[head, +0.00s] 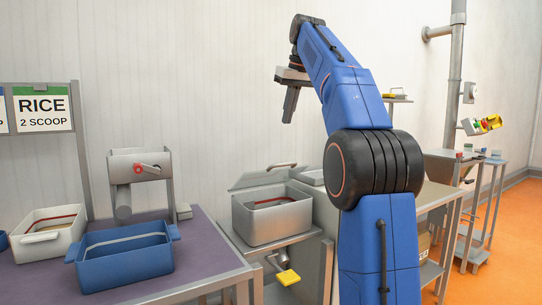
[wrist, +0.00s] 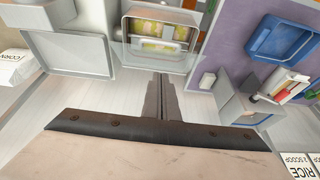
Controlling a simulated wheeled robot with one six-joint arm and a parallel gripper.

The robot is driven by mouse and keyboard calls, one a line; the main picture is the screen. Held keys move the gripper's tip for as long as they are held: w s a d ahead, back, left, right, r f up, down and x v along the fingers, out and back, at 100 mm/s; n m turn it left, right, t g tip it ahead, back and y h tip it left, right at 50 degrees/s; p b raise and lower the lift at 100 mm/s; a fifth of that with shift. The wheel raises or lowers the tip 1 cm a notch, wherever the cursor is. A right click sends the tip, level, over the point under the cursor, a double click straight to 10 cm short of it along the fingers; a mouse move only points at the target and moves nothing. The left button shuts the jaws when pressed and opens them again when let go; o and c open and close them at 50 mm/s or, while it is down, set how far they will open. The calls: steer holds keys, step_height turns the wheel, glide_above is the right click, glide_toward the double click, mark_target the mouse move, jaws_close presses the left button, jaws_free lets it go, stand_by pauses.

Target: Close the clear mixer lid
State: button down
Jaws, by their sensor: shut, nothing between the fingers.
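The mixer is a grey metal tub (head: 272,222) with a reddish line inside, right of the purple table in the head view. Its clear lid (head: 262,179) appears raised and tilted back at the tub's rear, with a bar handle along its top. In the wrist view the tub (wrist: 128,28) is at top centre, with yellowish contents visible and a pale see-through bar near its lower edge. My gripper (head: 290,104) is shut and empty, high above the mixer and apart from it. Its closed fingers (wrist: 161,92) point toward the tub in the wrist view.
The purple table (head: 195,287) holds a blue bin (head: 125,258), a white bin (head: 45,243) and a grey hopper (head: 140,163) with a red knob. A yellow pedal-like part (head: 288,277) sits below the mixer. A grey tray (wrist: 70,50) is left of the tub in the wrist view.

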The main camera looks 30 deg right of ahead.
steer(key=x, duration=0.4)
steer(key=s+x, duration=0.1)
steer(key=x, duration=0.6)
steer(key=shift+s+d+f, duration=0.2)
steer(key=shift+s+f, duration=0.1)
steer(key=shift+f, duration=0.3)
steer(key=shift+s+f, duration=0.25)
steer(key=shift+f, duration=0.35)
steer(key=shift+s+f, duration=0.1)
steer(key=s+f+t, duration=0.2)
steer(key=s+f, duration=0.1)
steer(key=f, duration=0.4)
steer(key=s+f+t, duration=0.2)
steer(key=s+f, duration=0.1)
steer(key=f, duration=0.5)
steer(key=shift+s, duration=0.4)
steer(key=shift+d+f, duration=0.1)
steer(key=shift+f, duration=0.05)
